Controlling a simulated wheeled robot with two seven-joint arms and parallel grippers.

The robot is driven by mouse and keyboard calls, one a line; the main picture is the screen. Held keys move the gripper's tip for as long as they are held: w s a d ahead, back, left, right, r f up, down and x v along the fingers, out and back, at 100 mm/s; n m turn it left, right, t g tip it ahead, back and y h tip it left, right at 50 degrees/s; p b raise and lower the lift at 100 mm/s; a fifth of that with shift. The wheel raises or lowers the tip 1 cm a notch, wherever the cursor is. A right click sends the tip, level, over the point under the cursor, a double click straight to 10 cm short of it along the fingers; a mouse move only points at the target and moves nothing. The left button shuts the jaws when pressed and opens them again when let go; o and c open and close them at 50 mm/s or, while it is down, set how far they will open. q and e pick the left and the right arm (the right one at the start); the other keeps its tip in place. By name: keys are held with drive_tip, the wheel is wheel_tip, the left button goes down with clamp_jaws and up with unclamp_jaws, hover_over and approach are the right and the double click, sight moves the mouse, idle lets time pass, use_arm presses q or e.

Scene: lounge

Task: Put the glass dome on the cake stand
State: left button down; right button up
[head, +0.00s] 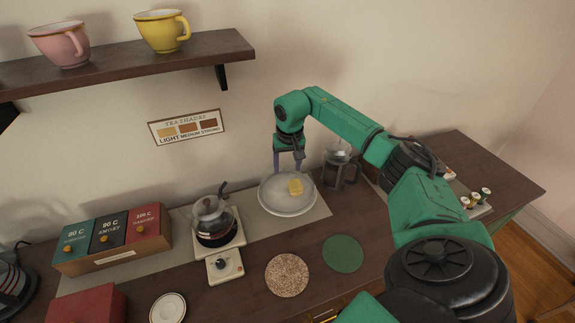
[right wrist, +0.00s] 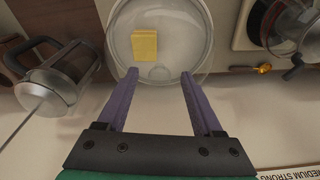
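The cake stand (head: 286,211) is a pale round plate by the wall with a yellow block of cake (head: 295,187) on it. In the right wrist view the clear glass dome (right wrist: 160,73) shows faintly by its round knob, and the yellow cake (right wrist: 145,44) is seen beside it. The dome appears to be over the stand; its lower edge is hard to tell from the plate rim. My right gripper (head: 288,164) points down at the back of the stand. Its fingers (right wrist: 157,82) are apart, with the knob between or just beyond the tips, and hold nothing. My left gripper is not in view.
A French press (head: 341,167) stands close to the right of the stand. A glass kettle (head: 213,221) on a burner stands to the left. A cork mat (head: 287,275) and a green mat (head: 343,253) lie in front. A cup shelf (head: 130,62) hangs upper left.

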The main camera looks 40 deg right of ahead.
idle(0.3)
drive_tip(key=shift+r+b, duration=0.3)
drive_tip(key=shift+r, duration=0.15)
wheel_tip(320, 180, up, 14)
drive_tip(key=s+a+b, duration=0.1)
drive_tip(key=s+b, duration=0.1)
drive_tip(key=shift+f, duration=0.2)
